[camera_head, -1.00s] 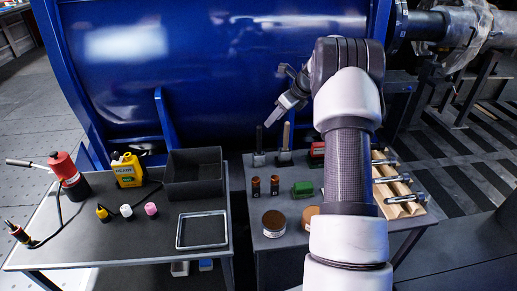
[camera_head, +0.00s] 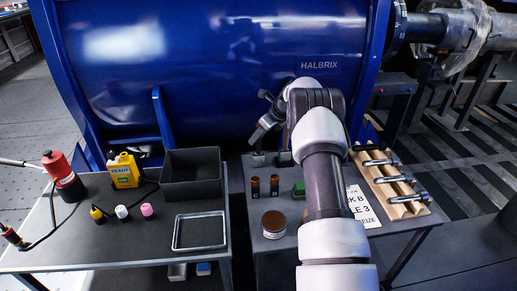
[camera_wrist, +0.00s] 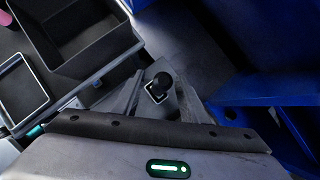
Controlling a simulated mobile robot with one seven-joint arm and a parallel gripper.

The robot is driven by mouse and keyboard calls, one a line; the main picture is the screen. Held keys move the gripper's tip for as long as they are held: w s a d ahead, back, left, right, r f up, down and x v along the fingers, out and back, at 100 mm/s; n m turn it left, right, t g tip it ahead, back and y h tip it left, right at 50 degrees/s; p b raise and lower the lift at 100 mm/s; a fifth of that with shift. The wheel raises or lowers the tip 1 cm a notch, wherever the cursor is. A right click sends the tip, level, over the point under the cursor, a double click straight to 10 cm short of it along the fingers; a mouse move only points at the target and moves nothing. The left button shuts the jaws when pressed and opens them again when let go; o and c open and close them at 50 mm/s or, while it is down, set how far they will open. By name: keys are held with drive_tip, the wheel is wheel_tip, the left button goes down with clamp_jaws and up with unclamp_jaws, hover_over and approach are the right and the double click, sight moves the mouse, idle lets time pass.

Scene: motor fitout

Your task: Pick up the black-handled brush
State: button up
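The black-handled brush stands upright at the back of the right-hand table; in the head view its pale lower part (camera_head: 258,160) shows, and its handle is largely hidden by my gripper (camera_head: 262,128). In the wrist view I look down on the round black handle end (camera_wrist: 161,82), with a grey part below it. It lies between the two spread fingers of my gripper (camera_wrist: 157,98). The gripper is open, and I cannot tell whether either finger touches the handle.
A second brush base (camera_head: 284,158) stands just right of it. Two brown bottles (camera_head: 264,187), a green block (camera_head: 298,189) and a round tin (camera_head: 273,224) are in front. A black bin (camera_head: 192,187) stands left; the blue drum (camera_head: 215,70) rises behind.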

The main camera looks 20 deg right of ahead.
drive_tip(key=shift+c, duration=0.2)
clamp_jaws()
drive_tip(key=shift+w, duration=0.1)
